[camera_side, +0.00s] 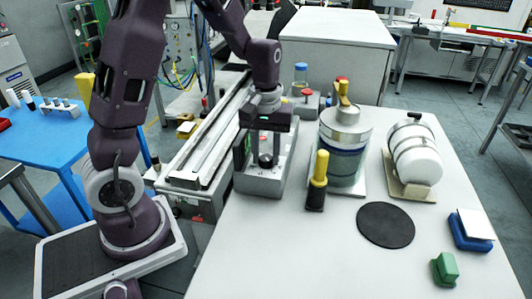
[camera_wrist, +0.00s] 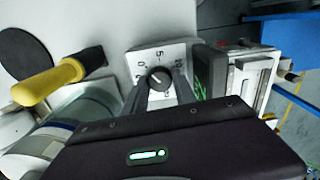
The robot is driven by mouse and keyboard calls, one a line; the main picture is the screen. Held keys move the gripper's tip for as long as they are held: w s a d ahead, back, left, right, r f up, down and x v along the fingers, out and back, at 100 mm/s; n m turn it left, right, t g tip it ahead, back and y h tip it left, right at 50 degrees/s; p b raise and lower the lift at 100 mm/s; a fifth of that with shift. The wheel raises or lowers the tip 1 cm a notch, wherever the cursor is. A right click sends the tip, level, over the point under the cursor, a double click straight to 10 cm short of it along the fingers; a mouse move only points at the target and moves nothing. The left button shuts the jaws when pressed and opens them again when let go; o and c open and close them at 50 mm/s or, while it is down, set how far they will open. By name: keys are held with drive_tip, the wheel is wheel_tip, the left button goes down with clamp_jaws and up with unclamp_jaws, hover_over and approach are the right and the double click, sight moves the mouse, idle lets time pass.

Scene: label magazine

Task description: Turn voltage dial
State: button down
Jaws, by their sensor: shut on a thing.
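The voltage dial is a dark round knob (camera_wrist: 160,78) on a white square plate (camera_wrist: 143,57) with black numbers and tick marks, seen in the wrist view. A pale pointer line shows on the knob; its exact reading is too small to tell. My gripper (camera_wrist: 161,84) has a finger on each side of the knob and is shut on it. In the side view my gripper (camera_side: 265,148) points down over the grey dial unit (camera_side: 262,182), with the dark knob (camera_side: 266,161) between or just below the fingertips, partly hidden.
A yellow-handled tool (camera_side: 319,170) stands close right of the dial unit, beside a large metal-topped canister (camera_side: 343,152). A white cylinder (camera_side: 415,153) on a stand is farther right. A black disc (camera_side: 386,225), blue block (camera_side: 471,232) and green block (camera_side: 445,269) lie in front. The table's front left is clear.

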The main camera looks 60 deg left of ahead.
sight(266, 158)
drive_tip(key=shift+n, duration=0.7)
drive_tip(key=c, duration=1)
unclamp_jaws()
wheel_tip(266, 158, up, 6)
drive_tip(key=shift+w+r, duration=0.1)
drive_tip(key=shift+r, duration=0.45)
